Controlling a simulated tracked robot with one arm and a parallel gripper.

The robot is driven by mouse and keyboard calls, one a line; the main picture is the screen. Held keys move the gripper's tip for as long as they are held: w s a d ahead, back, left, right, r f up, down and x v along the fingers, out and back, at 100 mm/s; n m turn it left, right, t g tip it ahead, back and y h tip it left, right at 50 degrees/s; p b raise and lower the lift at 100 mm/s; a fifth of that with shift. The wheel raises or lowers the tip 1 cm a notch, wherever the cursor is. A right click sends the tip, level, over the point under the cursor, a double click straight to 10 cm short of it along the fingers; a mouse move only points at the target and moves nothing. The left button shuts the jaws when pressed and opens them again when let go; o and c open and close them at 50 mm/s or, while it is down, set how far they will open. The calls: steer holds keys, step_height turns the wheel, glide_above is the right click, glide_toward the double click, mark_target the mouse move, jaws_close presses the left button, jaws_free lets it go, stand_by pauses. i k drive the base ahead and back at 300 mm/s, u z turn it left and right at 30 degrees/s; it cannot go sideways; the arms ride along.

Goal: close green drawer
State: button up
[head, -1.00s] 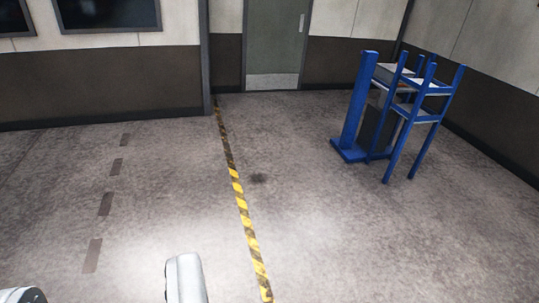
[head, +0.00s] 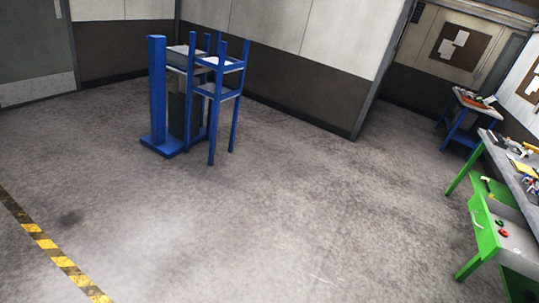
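The green drawer (head: 484,228) is at the right of the head view, under a green-legged workbench (head: 511,160). It is pulled out, and its front stands away from the bench. Small items, one red and one green, lie in its pale interior. A light handle shows on its front. The right part of the bench and drawer is cut off by the picture's edge. My gripper is not in view.
A blue frame stand (head: 158,95) is at the upper left. A smaller blue table (head: 462,125) stands in the far right corner. A yellow-black floor stripe (head: 50,250) crosses the lower left. The floor (head: 300,220) between the stand and bench is clear.

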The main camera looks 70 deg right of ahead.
mark_target(484, 211)
steer(key=z, duration=3.5)
steer(key=i, duration=1)
steer(key=z, duration=0.05)
steer(key=k, duration=0.6)
steer(key=u, duration=0.4)
steer(key=i, duration=1.1)
steer(key=u, duration=0.15)
